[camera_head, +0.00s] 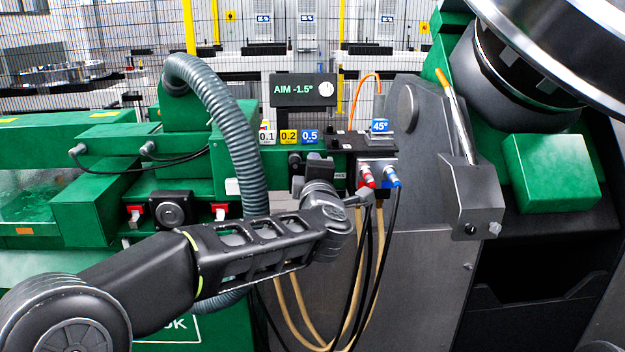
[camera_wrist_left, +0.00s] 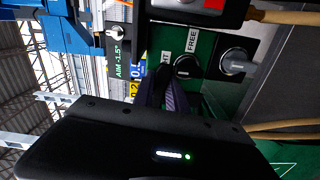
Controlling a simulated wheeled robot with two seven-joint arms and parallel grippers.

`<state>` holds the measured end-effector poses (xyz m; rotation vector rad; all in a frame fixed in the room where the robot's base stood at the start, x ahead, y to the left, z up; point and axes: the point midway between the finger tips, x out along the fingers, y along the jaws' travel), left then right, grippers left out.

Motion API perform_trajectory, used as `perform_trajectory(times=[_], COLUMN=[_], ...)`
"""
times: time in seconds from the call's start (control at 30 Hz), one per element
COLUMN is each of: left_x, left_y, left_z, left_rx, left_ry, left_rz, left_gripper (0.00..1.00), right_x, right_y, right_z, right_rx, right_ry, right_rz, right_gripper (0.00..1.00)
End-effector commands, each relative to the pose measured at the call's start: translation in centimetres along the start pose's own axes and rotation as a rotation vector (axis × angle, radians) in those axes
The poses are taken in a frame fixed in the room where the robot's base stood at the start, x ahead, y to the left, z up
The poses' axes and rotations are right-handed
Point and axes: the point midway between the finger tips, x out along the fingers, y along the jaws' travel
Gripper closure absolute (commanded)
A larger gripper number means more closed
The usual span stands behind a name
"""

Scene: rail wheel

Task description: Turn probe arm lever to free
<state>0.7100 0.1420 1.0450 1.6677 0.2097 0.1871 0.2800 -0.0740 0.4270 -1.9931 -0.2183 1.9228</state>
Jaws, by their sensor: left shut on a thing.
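My left gripper (camera_head: 318,172) reaches up to the green probe block from the lower left. In the left wrist view its fingers (camera_wrist_left: 164,92) are close together on the probe arm lever, which they mostly hide. A black round part (camera_wrist_left: 187,67), which looks like the lever's hub, shows beside the fingertips. A white FREE label (camera_wrist_left: 192,40) and a second, partly covered label ending in "HT" (camera_wrist_left: 165,58) are on the green panel next to it. Which label the lever points to cannot be told. My right gripper is not in view.
A silver round knob (camera_wrist_left: 237,65) sits beside the black part. A connector block with red and blue plugs (camera_head: 378,175) and hanging cables is just right of my gripper. A thick grey hose (camera_head: 235,135) curves down on its left. The AIM display (camera_head: 304,90) stands above.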

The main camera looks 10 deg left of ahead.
Motion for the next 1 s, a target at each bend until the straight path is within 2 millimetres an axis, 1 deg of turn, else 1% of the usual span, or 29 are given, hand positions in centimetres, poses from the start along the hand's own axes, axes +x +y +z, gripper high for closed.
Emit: perform_trajectory(times=[0.03, 0.3, 0.73, 0.77, 1.0], left_x=[-0.01, -0.02, -0.01, -0.01, 0.00], left_y=[0.11, 0.64, 0.77, 0.78, 0.64], left_z=[-0.01, -0.05, -0.08, -0.08, -0.07], left_rx=[-0.027, -0.114, -0.123, -0.123, -0.122], left_ry=[0.000, 0.000, 0.000, 0.000, 0.000], left_rz=[0.004, 0.004, 0.005, 0.005, 0.003], left_gripper=[1.00, 1.00, 1.00, 0.81, 0.61], right_x=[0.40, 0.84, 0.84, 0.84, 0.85], right_y=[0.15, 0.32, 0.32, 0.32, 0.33], right_z=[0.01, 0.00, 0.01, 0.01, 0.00], right_rx=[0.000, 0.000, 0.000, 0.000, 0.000], right_ry=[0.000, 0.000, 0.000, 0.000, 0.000], right_rz=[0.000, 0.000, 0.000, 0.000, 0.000], right_gripper=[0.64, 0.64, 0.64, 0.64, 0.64])
